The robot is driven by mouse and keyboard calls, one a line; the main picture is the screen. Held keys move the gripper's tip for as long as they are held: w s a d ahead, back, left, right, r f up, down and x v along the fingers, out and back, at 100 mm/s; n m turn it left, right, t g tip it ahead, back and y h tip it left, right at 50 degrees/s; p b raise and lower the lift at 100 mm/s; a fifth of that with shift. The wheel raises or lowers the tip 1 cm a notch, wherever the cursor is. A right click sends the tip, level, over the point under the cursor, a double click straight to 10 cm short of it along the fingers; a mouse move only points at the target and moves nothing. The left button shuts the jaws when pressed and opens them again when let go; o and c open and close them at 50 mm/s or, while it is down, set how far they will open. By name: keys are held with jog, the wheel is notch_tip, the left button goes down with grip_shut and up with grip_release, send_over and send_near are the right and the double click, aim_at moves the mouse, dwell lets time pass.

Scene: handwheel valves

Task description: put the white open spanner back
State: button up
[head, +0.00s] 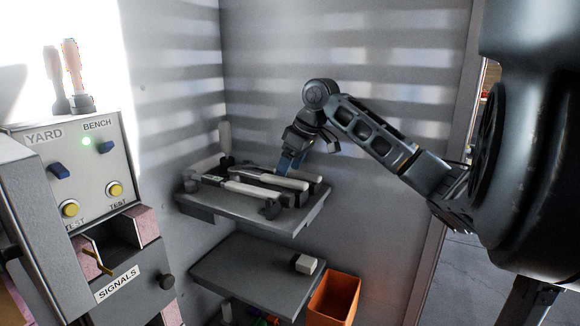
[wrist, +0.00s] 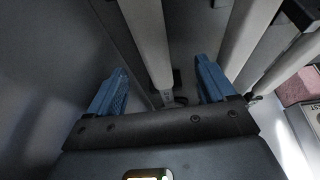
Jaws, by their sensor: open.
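Several white-handled spanners lie side by side on the upper shelf (head: 300,219) in the head view. One white handle (head: 262,189) lies nearest the front. I cannot tell which of them is the white open spanner. My gripper (head: 291,165) is over the back right part of this shelf, blue fingers pointing down. In the wrist view my gripper (wrist: 161,68) is open, with a white handle (wrist: 149,40) running between the fingers. Whether the fingers touch it is unclear. More pale handles (wrist: 248,35) lie to the right. The spanner heads are mostly hidden.
A lower shelf (head: 235,275) holds a small pale block (head: 305,264) and is otherwise largely clear. An orange bin (head: 335,298) stands below right. A control panel (head: 85,170) with YARD and BENCH labels is at left. Grey walls close in behind the shelves.

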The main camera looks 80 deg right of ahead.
jog(key=shift+p+v, duration=2)
jog(key=shift+v, duration=0.9)
jog(key=shift+r, duration=0.1)
jog(key=v, duration=0.7)
jog(key=shift+s+r+b, duration=0.15)
jog(key=shift+r+b, duration=0.15)
jog(key=shift+b, duration=0.05)
jog(key=shift+s+a, duration=0.1)
